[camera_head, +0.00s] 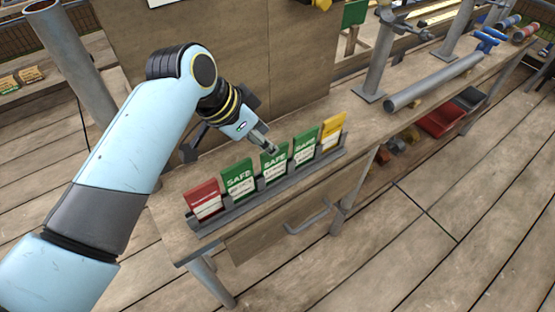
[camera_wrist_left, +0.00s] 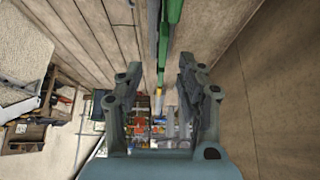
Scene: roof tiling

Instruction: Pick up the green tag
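Three green tags stand in a dark rack (camera_head: 262,194) on the workbench: a left one (camera_head: 238,180), a middle one (camera_head: 274,165) and a right one (camera_head: 305,147). A red tag (camera_head: 205,199) stands at the rack's left end and a yellow tag (camera_head: 332,131) at its right end. My left gripper (camera_head: 268,146) is just behind and above the middle green tag, overlapping its top in the head view. In the left wrist view the left gripper (camera_wrist_left: 158,80) is open, and a green tag (camera_wrist_left: 174,14) shows edge-on beyond the fingers. Contact is unclear. My right gripper is out of view.
A tall wooden panel (camera_head: 220,50) rises behind the rack. A grey pipe (camera_head: 433,83) lies on the bench (camera_head: 380,118) to the right. Red bins (camera_head: 441,121) sit on a lower shelf. Bench space between rack and pipe is clear.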

